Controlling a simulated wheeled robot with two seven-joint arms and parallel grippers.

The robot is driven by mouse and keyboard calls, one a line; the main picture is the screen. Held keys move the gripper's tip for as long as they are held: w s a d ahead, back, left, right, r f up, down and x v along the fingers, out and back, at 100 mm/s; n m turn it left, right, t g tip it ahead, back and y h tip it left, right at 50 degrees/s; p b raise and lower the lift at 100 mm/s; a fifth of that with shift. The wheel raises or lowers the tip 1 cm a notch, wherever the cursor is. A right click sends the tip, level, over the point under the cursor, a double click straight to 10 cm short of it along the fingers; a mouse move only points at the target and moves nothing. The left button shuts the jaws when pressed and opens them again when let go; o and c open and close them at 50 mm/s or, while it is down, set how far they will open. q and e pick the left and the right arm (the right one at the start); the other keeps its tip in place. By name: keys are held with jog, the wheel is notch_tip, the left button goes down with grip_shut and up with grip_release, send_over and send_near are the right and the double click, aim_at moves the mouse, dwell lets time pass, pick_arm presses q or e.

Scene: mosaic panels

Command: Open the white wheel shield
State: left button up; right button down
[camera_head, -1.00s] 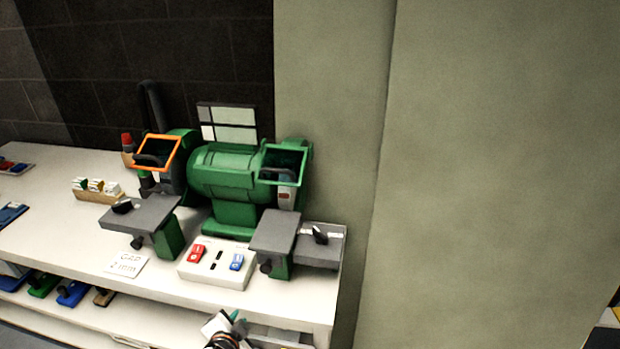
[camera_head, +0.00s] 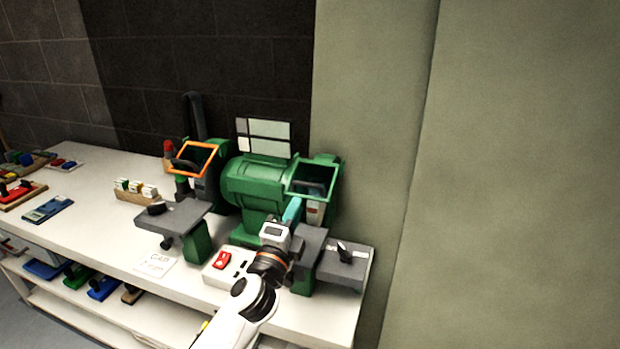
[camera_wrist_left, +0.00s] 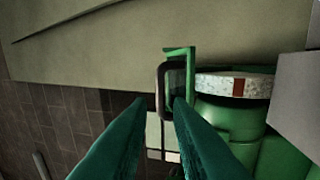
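The bench grinder (camera_head: 254,184) is green. A green-framed shield (camera_head: 312,194) sits over its right wheel, and an orange-framed shield (camera_head: 175,163) over its left. The wrist view shows a whitish wheel (camera_wrist_left: 234,85) with a red-brown mark beside the green frame (camera_wrist_left: 180,51). My left gripper (camera_head: 294,208), with teal fingers, is just in front of the green-framed shield in the head view. In the wrist view its fingertips (camera_wrist_left: 160,102) are apart, with a gap between them, near the frame's dark edge. Contact cannot be told. My right gripper is not in view.
The grinder stands on a white bench (camera_head: 100,213) against a wall. Grey tool rests (camera_head: 172,216) stand in front of the wheels. A switch box with a red switch (camera_head: 221,260) is beside my left arm. A greenish panel (camera_head: 375,130) rises close on the right.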

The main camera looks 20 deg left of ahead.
aim_at(306, 186)
pick_arm(q)
jog(key=p+x, duration=0.1)
jog(key=x, duration=0.9)
jog(key=shift+w, duration=0.2)
grip_shut()
